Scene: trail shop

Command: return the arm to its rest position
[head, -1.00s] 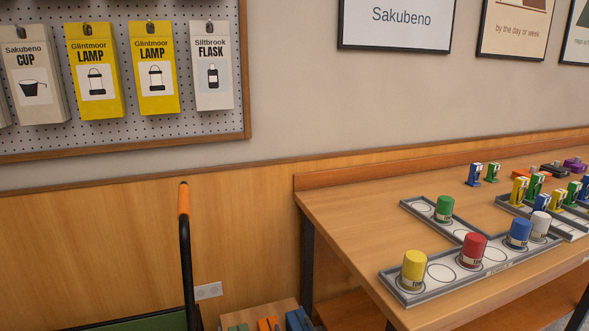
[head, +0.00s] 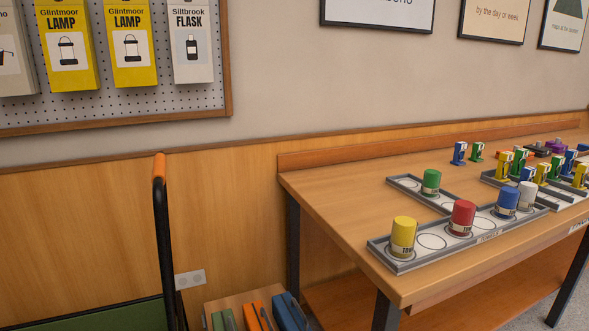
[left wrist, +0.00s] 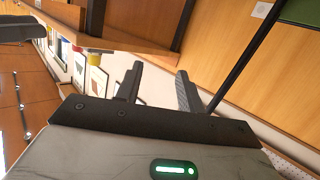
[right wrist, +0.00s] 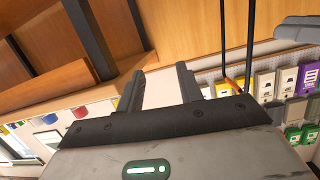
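My left gripper (left wrist: 157,88) shows in the left wrist view with its two dark fingers spread apart and nothing between them. My right gripper (right wrist: 160,88) shows in the right wrist view, also with its fingers apart and empty. Neither gripper nor arm shows in the head view. Beyond the left fingers are the wall, a table edge and framed pictures. Beyond the right fingers are the wooden wall panel and the pegboard goods.
A wooden table (head: 335,202) stands at the right, with a grey tray (head: 405,268) of coloured cylinders on it. A black post with an orange top (head: 159,168) rises at the left. A box (head: 240,300) of coloured items stands low beside the table.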

